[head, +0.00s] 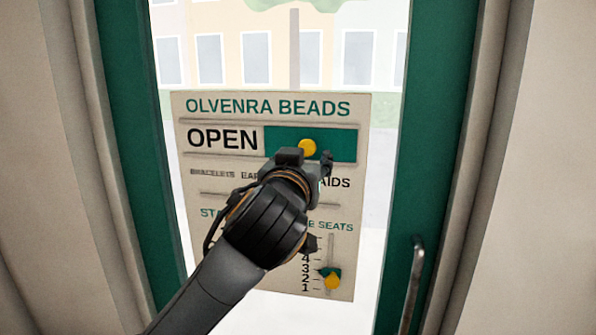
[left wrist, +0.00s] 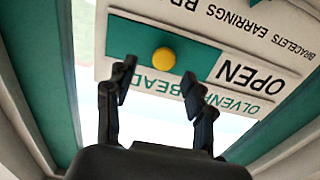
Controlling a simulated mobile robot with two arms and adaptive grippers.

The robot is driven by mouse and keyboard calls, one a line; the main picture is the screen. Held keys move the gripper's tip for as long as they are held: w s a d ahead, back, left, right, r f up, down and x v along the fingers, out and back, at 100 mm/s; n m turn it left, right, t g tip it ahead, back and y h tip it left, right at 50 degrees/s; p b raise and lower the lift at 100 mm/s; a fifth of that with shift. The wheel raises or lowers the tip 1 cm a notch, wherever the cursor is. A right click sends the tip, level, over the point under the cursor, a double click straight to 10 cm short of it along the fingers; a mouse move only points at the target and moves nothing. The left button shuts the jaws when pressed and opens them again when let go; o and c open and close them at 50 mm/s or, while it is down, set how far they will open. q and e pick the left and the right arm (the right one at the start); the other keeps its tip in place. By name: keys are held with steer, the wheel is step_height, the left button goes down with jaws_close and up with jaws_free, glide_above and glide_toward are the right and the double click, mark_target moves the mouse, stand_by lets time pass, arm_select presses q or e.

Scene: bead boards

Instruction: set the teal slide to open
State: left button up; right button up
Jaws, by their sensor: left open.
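The teal slide (head: 340,143) sits at the right end of its slot in the cream sign board, and the word OPEN (head: 222,137) shows uncovered to its left. Its round yellow knob (head: 307,147) is near the slide's middle. The slide (left wrist: 205,58) and knob (left wrist: 163,60) also show in the left wrist view. My left gripper (head: 308,160) is open in front of the sign, just below the knob in the head view. In the left wrist view the knob lies between the two fingertips; I cannot tell whether they touch it. My right gripper is not in view.
The sign board (head: 190,108) hangs in a glazed door with a green frame (head: 410,150). A metal door handle (head: 413,285) is at the right.

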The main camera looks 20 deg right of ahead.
arm_select(q)
steer(key=v, duration=0.7)
steer(key=shift+w, duration=0.15)
